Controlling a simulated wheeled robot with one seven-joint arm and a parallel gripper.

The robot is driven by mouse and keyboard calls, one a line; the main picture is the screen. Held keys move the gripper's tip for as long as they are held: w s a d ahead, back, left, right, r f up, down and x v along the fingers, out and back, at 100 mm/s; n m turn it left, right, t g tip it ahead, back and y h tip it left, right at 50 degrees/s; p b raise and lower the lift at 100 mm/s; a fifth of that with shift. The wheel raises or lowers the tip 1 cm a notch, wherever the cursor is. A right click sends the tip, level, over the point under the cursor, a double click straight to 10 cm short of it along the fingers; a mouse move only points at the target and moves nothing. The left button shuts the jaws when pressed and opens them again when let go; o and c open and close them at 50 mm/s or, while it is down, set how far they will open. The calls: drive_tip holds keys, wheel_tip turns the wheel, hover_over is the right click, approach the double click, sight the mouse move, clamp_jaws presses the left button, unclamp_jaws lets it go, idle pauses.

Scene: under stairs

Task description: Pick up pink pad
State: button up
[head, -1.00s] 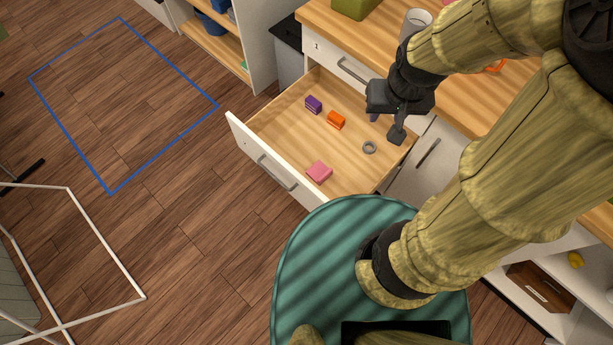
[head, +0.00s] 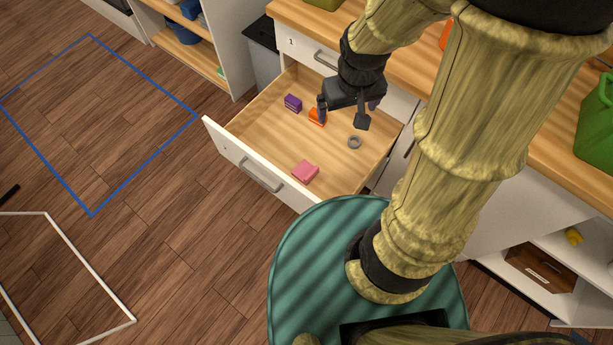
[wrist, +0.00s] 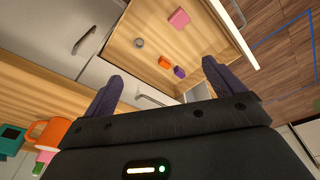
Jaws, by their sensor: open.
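The pink pad (head: 305,171) lies flat in the open drawer (head: 270,125), close to the drawer's front panel. In the wrist view the pink pad (wrist: 179,18) shows near the top, well ahead of the fingers. My gripper (head: 346,112) is open and empty. In the head view it appears over the drawer's back part, beyond the pad, and one finger overlaps the orange block. In the wrist view my gripper's two fingers (wrist: 165,85) are spread wide with nothing between them.
The drawer also holds a purple block (head: 293,103), an orange block (head: 317,117) and a grey ring (head: 354,142). The wooden countertop (head: 400,60) runs behind the drawer. A green container (head: 597,125) stands on it at right. The floor at left is mostly clear.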

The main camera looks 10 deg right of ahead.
drive_tip(key=w+a+f+n+b, duration=0.2)
drive_tip(key=f+b, duration=0.4)
drive_tip(key=f, duration=0.4)
drive_tip(key=w+a+f+n+g+b, duration=0.1)
drive_tip(key=w+a+f+n+b, duration=0.1)
drive_tip(key=f+b, duration=0.4)
drive_tip(key=w+a+f+n+g+b, duration=0.1)
drive_tip(key=w+a+f+b, duration=0.3)
drive_tip(key=f, duration=1)
drive_tip(key=w+n+b, duration=0.1)
drive_tip(key=b, duration=0.2)
drive_tip(key=shift+f+n, duration=0.15)
drive_tip(key=shift+n, duration=0.25)
drive_tip(key=shift+a, duration=0.1)
drive_tip(key=b, duration=0.4)
hover_over(306, 172)
drive_tip(key=f, duration=1.1)
drive_tip(key=shift+a+f, duration=0.2)
drive_tip(key=shift+f, duration=0.4)
drive_tip(key=f+b, duration=0.1)
drive_tip(key=f, duration=0.1)
drive_tip(key=f+b, duration=0.2)
drive_tip(key=f, duration=0.1)
drive_tip(key=shift+w+d+f, duration=0.1)
drive_tip(key=shift+d, duration=0.1)
